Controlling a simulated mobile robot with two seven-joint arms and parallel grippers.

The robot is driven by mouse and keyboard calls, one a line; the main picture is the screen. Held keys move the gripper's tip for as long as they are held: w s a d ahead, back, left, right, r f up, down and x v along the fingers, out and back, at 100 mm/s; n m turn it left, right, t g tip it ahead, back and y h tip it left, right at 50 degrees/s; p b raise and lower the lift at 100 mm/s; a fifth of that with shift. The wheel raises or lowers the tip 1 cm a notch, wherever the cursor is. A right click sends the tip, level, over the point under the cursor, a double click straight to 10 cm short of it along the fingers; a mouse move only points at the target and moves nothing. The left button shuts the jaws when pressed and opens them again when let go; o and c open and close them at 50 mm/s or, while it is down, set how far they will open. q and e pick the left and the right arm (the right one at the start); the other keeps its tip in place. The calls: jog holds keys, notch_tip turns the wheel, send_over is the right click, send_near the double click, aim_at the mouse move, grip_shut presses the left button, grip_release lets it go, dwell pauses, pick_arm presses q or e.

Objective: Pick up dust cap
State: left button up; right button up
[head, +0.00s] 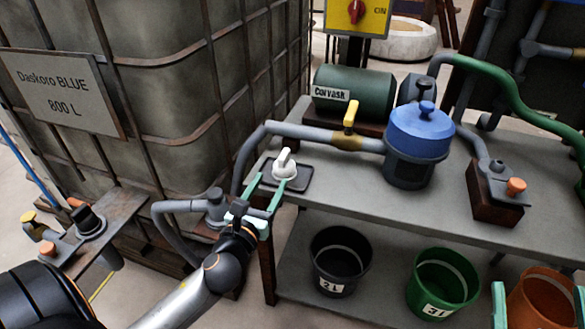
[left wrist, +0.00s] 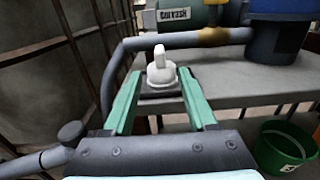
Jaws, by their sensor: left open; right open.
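The dust cap appears to be the white knobbed piece (head: 284,166) on a small dark tray (head: 300,184) at the near left corner of the grey bench. It also shows upright in the left wrist view (left wrist: 161,72). My left gripper (head: 272,183) is open just in front of it. In the left wrist view its green fingers (left wrist: 160,80) point at the cap, one on each side, and the cap appears between or just beyond the tips. I cannot tell whether they touch it. My right gripper (head: 540,289) is open and partly cut off at the bottom right.
A grey pipe with a yellow-handled valve (head: 349,118) runs behind the cap to a blue-lidded vessel (head: 420,133). Black (head: 340,262), green (head: 441,284) and orange (head: 543,302) buckets stand below. A caged tank (head: 160,90) is at left. The bench front (head: 370,205) is clear.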

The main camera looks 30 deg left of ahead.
aim_at(280, 165)
pick_arm(q)
jog(key=x, duration=0.5)
jog(key=shift+b+x, duration=0.7)
jog(key=shift+x, duration=1.8)
grip_shut()
pick_arm(e)
jog(key=s+r+n+t+y, duration=0.1)
jog(key=s+r+n+y, duration=0.3)
jog(key=r+y, duration=0.1)
jog(key=shift+s+a+r, duration=0.2)
jog(key=shift+a+r, duration=0.2)
jog(key=shift+r, duration=0.3)
